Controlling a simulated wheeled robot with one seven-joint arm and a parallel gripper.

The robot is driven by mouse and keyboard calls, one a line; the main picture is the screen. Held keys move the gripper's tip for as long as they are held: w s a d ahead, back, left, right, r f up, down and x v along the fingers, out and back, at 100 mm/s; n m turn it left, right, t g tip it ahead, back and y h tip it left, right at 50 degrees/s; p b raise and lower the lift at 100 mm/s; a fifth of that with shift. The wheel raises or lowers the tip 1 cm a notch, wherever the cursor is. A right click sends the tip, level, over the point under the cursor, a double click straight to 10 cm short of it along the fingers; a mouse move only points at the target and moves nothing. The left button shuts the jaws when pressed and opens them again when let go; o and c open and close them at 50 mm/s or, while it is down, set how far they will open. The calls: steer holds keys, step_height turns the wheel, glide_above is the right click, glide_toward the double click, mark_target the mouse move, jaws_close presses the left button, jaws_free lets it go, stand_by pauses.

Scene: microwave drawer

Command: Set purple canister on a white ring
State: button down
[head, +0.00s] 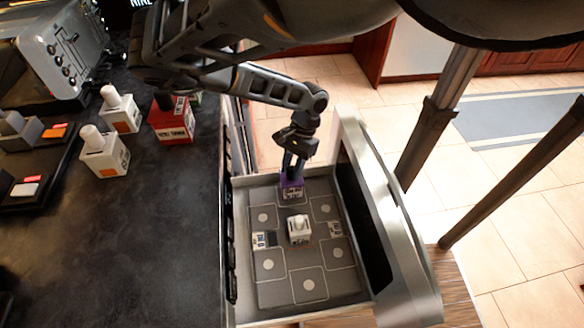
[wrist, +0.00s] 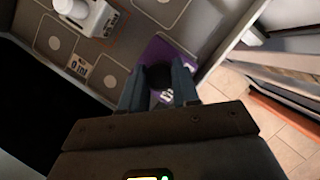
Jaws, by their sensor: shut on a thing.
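The purple canister (head: 291,191) is at the far end of the open drawer (head: 243,190) in the head view. My gripper (head: 294,165) points down and is shut on its top. In the wrist view the canister (wrist: 178,55) shows between and beyond the fingers of my gripper (wrist: 158,88). The drawer's grey mat has outlined cells with pale round marks, such as the white ring marks at near left (head: 268,265), near middle (head: 308,284) and far right (head: 325,209). Whether the canister's base touches the mat is hard to tell.
The drawer front (head: 385,215) rises at right. On the dark counter are white bottles (head: 104,154), a red box (head: 172,121) and a grey appliance (head: 65,45).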

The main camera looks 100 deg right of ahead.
steer(key=shift+f, duration=0.75)
steer(key=shift+f, duration=0.15)
steer(key=c, duration=0.8)
jaws_free()
steer(key=shift+r, duration=0.3)
steer(key=b+v, duration=0.1)
steer(key=v, duration=1)
steer(key=shift+s+d+r, duration=0.1)
steer(key=shift+r, duration=0.25)
